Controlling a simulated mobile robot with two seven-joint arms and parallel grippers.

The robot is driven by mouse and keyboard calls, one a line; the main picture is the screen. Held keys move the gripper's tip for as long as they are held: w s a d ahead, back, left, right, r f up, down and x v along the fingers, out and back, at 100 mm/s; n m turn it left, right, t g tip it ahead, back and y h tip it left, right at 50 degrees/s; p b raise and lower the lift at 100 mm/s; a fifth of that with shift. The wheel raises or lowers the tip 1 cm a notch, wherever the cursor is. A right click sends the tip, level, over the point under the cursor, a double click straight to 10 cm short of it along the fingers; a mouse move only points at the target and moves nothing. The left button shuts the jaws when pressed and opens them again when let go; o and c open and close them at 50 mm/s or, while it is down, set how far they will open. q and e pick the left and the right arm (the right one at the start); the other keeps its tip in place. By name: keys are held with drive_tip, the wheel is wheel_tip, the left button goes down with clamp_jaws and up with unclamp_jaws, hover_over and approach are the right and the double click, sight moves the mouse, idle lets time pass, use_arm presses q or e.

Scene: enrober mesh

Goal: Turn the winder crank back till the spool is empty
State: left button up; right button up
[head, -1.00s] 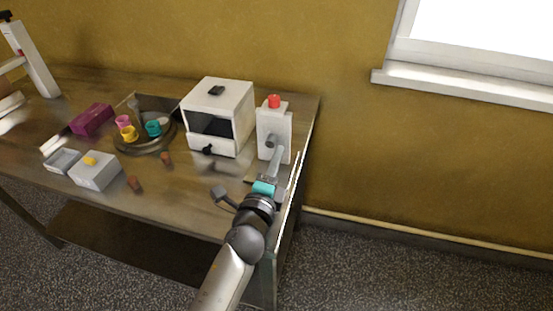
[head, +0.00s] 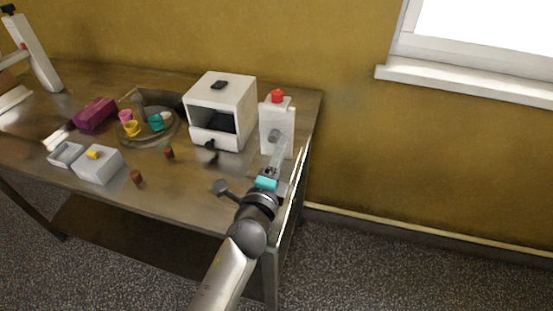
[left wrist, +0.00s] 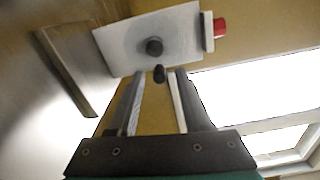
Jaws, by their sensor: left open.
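The winder seems to be the white upright block (head: 277,118) with a red knob (head: 277,96) on top, at the table's right end. A grey round hub (head: 273,135) sticks out of its front. My left gripper (head: 279,152) is in front of the block, its fingers pointing at it. In the left wrist view the fingers (left wrist: 158,76) are apart, with a small dark knob (left wrist: 159,73) at the gap between their tips. Beyond it is a white plate (left wrist: 180,40) with a dark round hub (left wrist: 153,46). I cannot tell whether either finger touches the knob. The spool cannot be made out.
A white box (head: 223,100) with an open front stands left of the winder. Further left are a round tray (head: 160,138) with coloured cups, a magenta box (head: 95,113) and a grey box (head: 98,168). Small brown pieces (head: 136,176) lie near the front edge.

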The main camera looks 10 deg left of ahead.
use_arm(q)
drive_tip(key=shift+s, duration=0.55)
drive_tip(key=s, duration=0.4)
drive_tip(key=s+b, duration=0.1)
drive_tip(key=s, duration=0.3)
drive_tip(key=s+b, duration=0.1)
drive_tip(key=s, duration=0.3)
drive_tip(key=shift+s+a+f, duration=0.1)
drive_tip(key=shift+s+a, duration=0.15)
drive_tip(key=shift+s, duration=0.8)
